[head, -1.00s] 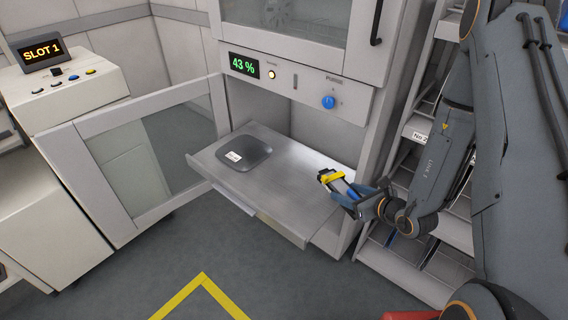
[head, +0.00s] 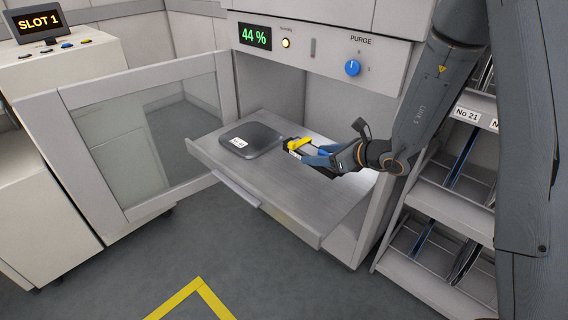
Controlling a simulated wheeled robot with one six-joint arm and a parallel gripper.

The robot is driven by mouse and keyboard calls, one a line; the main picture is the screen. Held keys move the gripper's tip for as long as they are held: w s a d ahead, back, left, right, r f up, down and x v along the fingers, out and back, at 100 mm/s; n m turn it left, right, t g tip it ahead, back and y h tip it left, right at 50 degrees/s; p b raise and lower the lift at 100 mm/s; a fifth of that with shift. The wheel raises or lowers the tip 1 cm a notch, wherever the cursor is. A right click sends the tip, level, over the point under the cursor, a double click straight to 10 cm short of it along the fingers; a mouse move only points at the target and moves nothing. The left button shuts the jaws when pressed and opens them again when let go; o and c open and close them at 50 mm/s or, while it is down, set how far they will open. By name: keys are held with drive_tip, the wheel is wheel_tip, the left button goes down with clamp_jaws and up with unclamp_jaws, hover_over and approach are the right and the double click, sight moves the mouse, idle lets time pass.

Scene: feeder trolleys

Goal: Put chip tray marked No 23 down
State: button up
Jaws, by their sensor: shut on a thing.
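My gripper (head: 312,156) is shut on a small dark tray with a yellow end (head: 299,144), which I take for the chip tray; its number is too small to read. The tray is over the metal pull-out shelf (head: 290,208) of the cabinet, right of a dark rounded plate with a white label (head: 252,138). I cannot tell whether the tray touches the shelf. Part of the tray is hidden by my gripper.
The cabinet's glass door (head: 150,140) stands open on the left. A display (head: 255,36) reads 44 %, with a blue PURGE knob (head: 353,68). A rack with a No 21 label (head: 467,115) stands close on the right. The shelf's front is clear.

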sight(308, 183)
drive_tip(key=shift+w+a+f+n+b, duration=0.15)
drive_tip(key=shift+w+a+b, duration=0.2)
drive_tip(key=shift+a+b, duration=0.3)
drive_tip(key=shift+w+a+f+n+b, duration=0.15)
drive_tip(key=shift+w+a+b, duration=0.2)
drive_tip(key=shift+a+b, duration=0.3)
wheel_tip(308, 183, down, 10)
drive_tip(key=shift+r+b, duration=0.25)
drive_tip(key=shift+b, duration=0.05)
drive_tip(key=shift+f, duration=0.15)
drive_tip(key=o, duration=1.1)
drive_tip(key=shift+o, duration=0.2)
